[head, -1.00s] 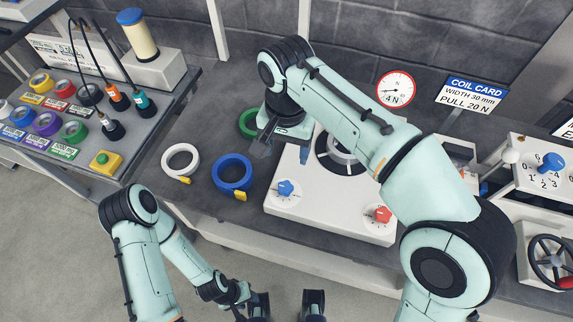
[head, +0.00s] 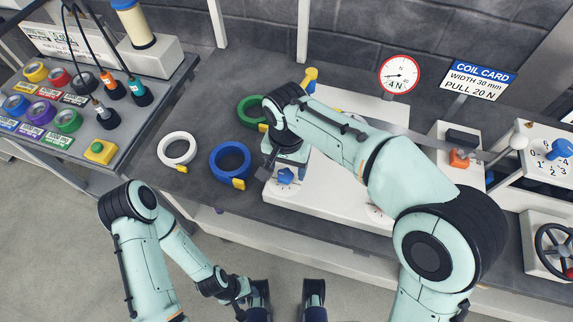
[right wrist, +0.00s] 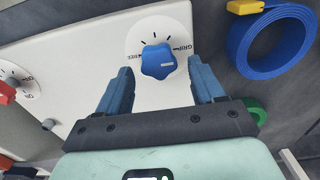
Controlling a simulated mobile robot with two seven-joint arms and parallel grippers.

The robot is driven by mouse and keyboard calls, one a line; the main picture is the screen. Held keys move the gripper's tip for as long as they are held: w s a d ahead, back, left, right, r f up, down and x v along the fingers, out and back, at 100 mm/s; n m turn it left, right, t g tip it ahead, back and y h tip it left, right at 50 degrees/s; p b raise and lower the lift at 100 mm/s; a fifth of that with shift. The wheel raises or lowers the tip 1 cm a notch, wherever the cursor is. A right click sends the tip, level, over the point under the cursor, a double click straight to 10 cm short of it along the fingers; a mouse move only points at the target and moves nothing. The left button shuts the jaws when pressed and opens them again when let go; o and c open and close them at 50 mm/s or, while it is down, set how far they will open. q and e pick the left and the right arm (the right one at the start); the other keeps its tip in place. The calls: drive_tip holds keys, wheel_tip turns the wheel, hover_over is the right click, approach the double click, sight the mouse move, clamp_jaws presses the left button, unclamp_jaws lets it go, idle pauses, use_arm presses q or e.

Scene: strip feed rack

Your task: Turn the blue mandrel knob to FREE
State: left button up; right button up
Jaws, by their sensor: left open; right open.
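The blue mandrel knob (head: 286,177) is on the near left corner of the white machine's top (head: 330,207). In the right wrist view the knob (right wrist: 158,61) sits on a white dial with GRIP at its right and FREE at its left. A white mark on the knob lies toward its right side, on the GRIP side. My right gripper (head: 284,170) is open above the knob. In the right wrist view its blue fingers (right wrist: 160,72) stand on either side of the knob, with gaps. My left gripper (head: 287,308) is open at the bottom edge, away from the machine.
A blue coil (head: 231,161), white coil (head: 177,149) and green coil (head: 250,109) lie left of the machine. A red knob (right wrist: 5,92) is on the same panel. A gauge (head: 399,75) and coil card (head: 475,83) stand behind. My right forearm covers much of the machine.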

drive_tip(key=shift+c, duration=0.3)
drive_tip(key=c, duration=1)
